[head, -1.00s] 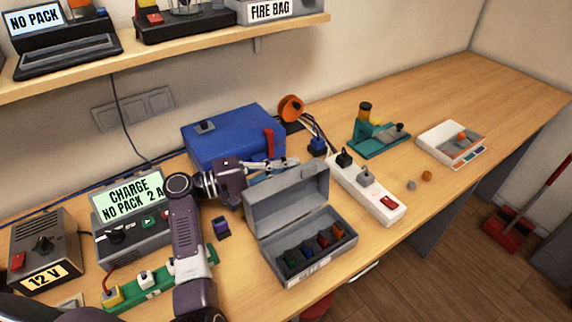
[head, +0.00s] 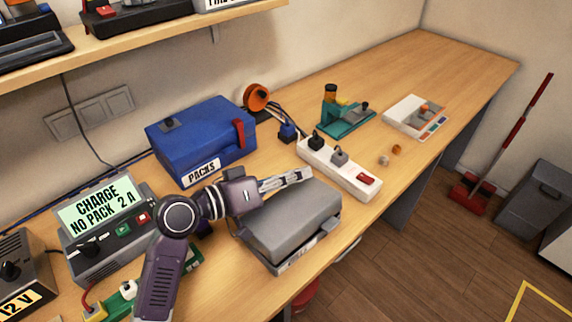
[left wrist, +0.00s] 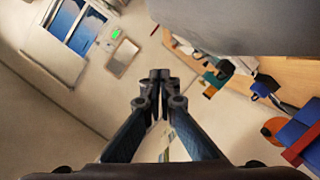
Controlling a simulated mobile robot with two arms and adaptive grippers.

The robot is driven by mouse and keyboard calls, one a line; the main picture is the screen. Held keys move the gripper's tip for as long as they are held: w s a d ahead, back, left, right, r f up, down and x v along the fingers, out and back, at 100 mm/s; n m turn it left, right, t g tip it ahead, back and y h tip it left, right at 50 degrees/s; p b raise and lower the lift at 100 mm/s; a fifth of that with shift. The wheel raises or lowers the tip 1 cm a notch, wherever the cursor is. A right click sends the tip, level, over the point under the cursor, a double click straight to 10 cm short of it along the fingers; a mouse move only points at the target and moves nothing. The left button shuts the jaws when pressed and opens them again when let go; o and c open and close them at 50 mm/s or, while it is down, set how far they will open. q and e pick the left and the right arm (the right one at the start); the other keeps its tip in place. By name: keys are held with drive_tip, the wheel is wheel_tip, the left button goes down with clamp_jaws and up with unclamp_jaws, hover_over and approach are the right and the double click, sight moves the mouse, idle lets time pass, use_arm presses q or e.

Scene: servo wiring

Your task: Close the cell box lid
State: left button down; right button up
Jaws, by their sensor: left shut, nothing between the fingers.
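The grey cell box (head: 290,225) stands on the bench in the head view with its lid (head: 292,218) down over the base. The cells inside are hidden. My left gripper (head: 308,174) is shut and empty, just above the back edge of the lid; I cannot tell whether it touches the lid. In the left wrist view the shut fingers (left wrist: 158,78) point away, and a large grey surface, likely the lid (left wrist: 240,22), fills the top. My right gripper is not in view.
A white power strip (head: 340,170) lies right behind the box. The blue packs case (head: 200,140) stands behind my left arm. The charger (head: 110,235) is to the left. The bench (head: 440,75) is clear at the far right.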

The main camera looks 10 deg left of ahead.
sight(311, 205)
use_arm(q)
drive_tip(key=shift+s+d+f+m+y, duration=0.2)
drive_tip(key=shift+s+d+f+m, duration=0.15)
drive_tip(key=shift+s+d+m, duration=0.2)
drive_tip(key=shift+s+d+f+m+y, duration=0.2)
drive_tip(key=shift+s+d+f+m, duration=0.2)
drive_tip(key=shift+d+m, duration=0.2)
drive_tip(key=shift+s+d+f, duration=0.35)
drive_tip(key=shift+d+f, duration=0.05)
drive_tip(key=shift+d, duration=0.05)
